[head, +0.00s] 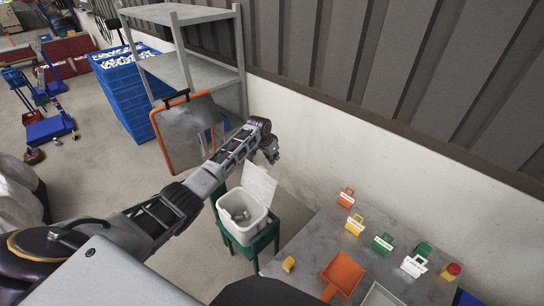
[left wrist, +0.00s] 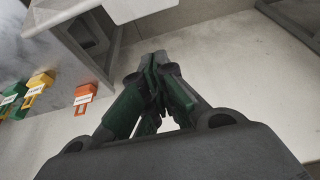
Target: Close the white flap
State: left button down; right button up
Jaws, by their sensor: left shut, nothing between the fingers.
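The white flap (head: 259,183) stands raised at the back edge of an open white bin (head: 232,229) in the head view. The bin sits on a green stand (head: 262,240), and something grey lies inside it. My left gripper (head: 270,154) is above and behind the flap, close to the wall. Whether it touches the flap cannot be told. In the left wrist view my left gripper (left wrist: 155,60) is shut, with its green-and-black fingers together and nothing between them. A pale part at the top edge there may be the flap or bin. My right gripper is not in view.
A grey table (head: 315,240) to the right carries an orange tray (head: 343,273) and several small coloured holders. The white wall (head: 330,150) runs close behind the bin. An orange-framed panel (head: 185,130), a metal shelf (head: 190,14) and blue crates (head: 122,95) stand behind my left arm.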

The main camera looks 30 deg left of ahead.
pick_arm(q)
jog(key=shift+s+a+f+p, duration=0.15)
jog(key=shift+s+a+p, duration=0.1)
jog(key=shift+s, duration=0.25)
jog(key=shift+s+a+f+p, duration=0.1)
jog(key=shift+s+f+p, duration=0.1)
jog(key=shift+s, duration=0.3)
jog(key=shift+s+a+f+p, duration=0.1)
jog(key=shift+s+a+p, duration=0.15)
jog(key=shift+s, duration=0.25)
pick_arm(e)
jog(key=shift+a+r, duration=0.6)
